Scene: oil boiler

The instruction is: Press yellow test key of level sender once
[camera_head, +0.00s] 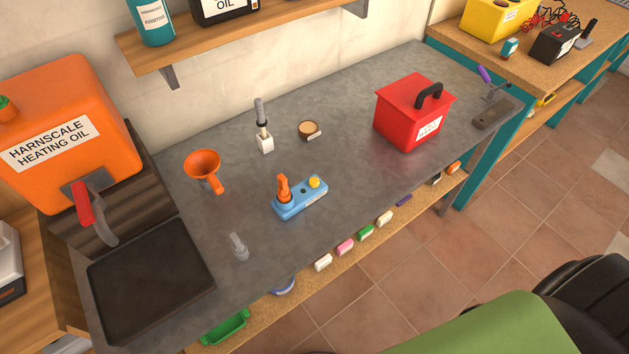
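A small blue device, seemingly the level sender (293,206), lies on the grey worktop (340,140) near the middle of the head view. A round yellow key (315,181) sits on its top toward the right end. An orange upright part (283,188) stands at its left end, with a small dark spot between the two. The yellow key is uncovered from above. Neither of my grippers shows in this view.
An orange funnel (203,165), a clear small vessel (238,246) and a white holder with a brush-like tool (264,141) stand around the device. A red box (412,112) is to the right, a black tray (150,278) at left. The orange oil tank (70,130) is far left.

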